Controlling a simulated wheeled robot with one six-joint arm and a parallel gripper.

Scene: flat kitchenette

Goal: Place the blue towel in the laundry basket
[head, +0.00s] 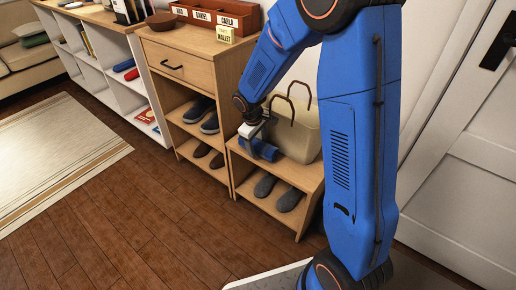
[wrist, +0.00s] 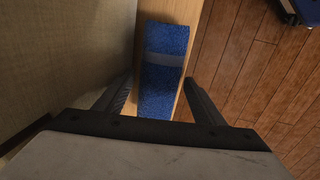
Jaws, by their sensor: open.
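The blue towel (head: 264,149) is rolled, with a grey band round its middle, and lies on the low wooden bench. It also shows in the wrist view (wrist: 165,42). My gripper (head: 255,136) is over the towel and partly hides it. In the wrist view my gripper (wrist: 160,88) is open, one finger on each side of the towel's near end, with gaps beside it. I cannot make out a certain laundry basket. A beige bag or basket with brown handles (head: 308,130) stands right beside the towel.
Slippers (head: 289,199) sit on the shelf under the bench (head: 308,176). A wooden cabinet (head: 187,69) with shoes stands to the left. White shelves (head: 119,84) hold a blue and a red item. A white door (head: 465,150) is at right. The wooden floor (head: 125,215) in front is clear.

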